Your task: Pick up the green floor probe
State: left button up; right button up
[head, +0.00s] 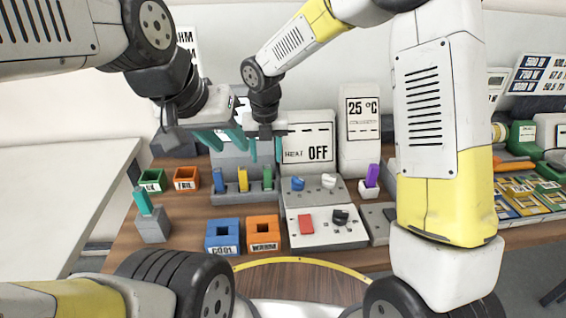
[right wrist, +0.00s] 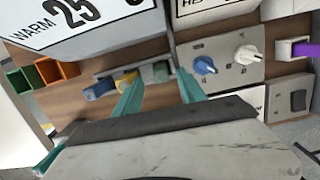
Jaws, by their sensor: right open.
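The green floor probe (head: 268,178) stands upright in a grey rack (head: 246,197), at the right end of a row with a yellow probe (head: 243,180) and a blue probe (head: 219,181). My right gripper (head: 265,158) is open and empty just above the green probe, its teal fingers apart. In the right wrist view the green probe (right wrist: 161,72) shows beyond and between the fingertips of the right gripper (right wrist: 160,80), not gripped. My left gripper (head: 221,143) hangs to the left of the right one, its teal fingers apart and apparently empty.
A heat panel (head: 308,150) reading OFF and a control box with knobs (head: 320,190) stand right of the rack. Blue (head: 222,237) and orange (head: 263,233) bins sit in front. A grey block with a teal piece (head: 151,228) stands left. The two grippers are close together.

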aim_at(267, 175)
jog(key=shift+w+a+f+n, duration=0.15)
jog(key=shift+f+n, duration=0.15)
jog(key=shift+f, duration=0.15)
jog(key=f, duration=0.7)
jog(key=shift+w+f, duration=0.15)
jog(key=shift+w, duration=0.05)
grip_shut()
